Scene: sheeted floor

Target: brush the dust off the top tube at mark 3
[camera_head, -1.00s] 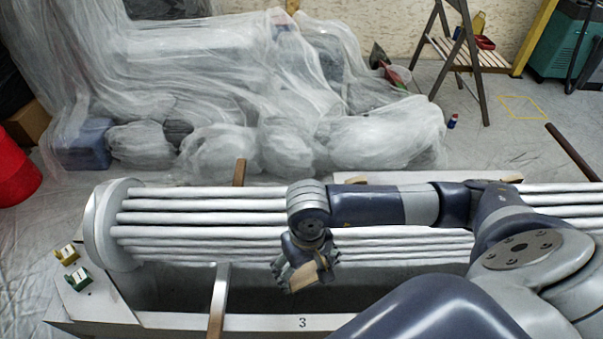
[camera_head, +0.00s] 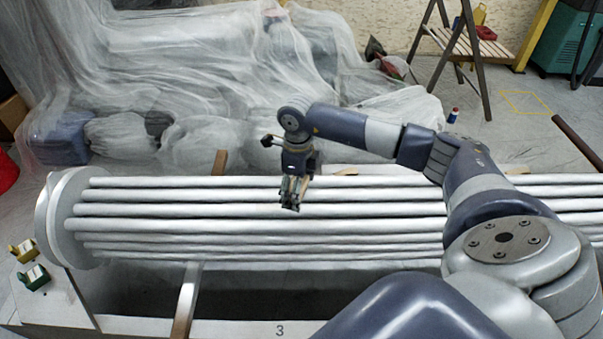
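The bundle of long pale grey tubes runs across the view from a round end plate (camera_head: 50,222). The top tube (camera_head: 200,183) is the farthest one in view; it looks whitish, and I cannot tell dust from its own colour. The mark 3 (camera_head: 280,330) is on the pale front rail. My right gripper (camera_head: 290,207) points down over the tubes roughly in line with mark 3. It appears closed on a small tan piece, seemingly the brush, mostly hidden by the fingers. I cannot tell whether it touches the tubes. My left gripper is out of view.
Brown-edged straps (camera_head: 186,300) cross the frame. Yellow (camera_head: 22,250) and green (camera_head: 34,277) small blocks sit at the left end. Plastic sheeting (camera_head: 200,80) covers things behind. A wooden stepladder (camera_head: 470,45) stands at the back right. My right arm hides part of the tubes.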

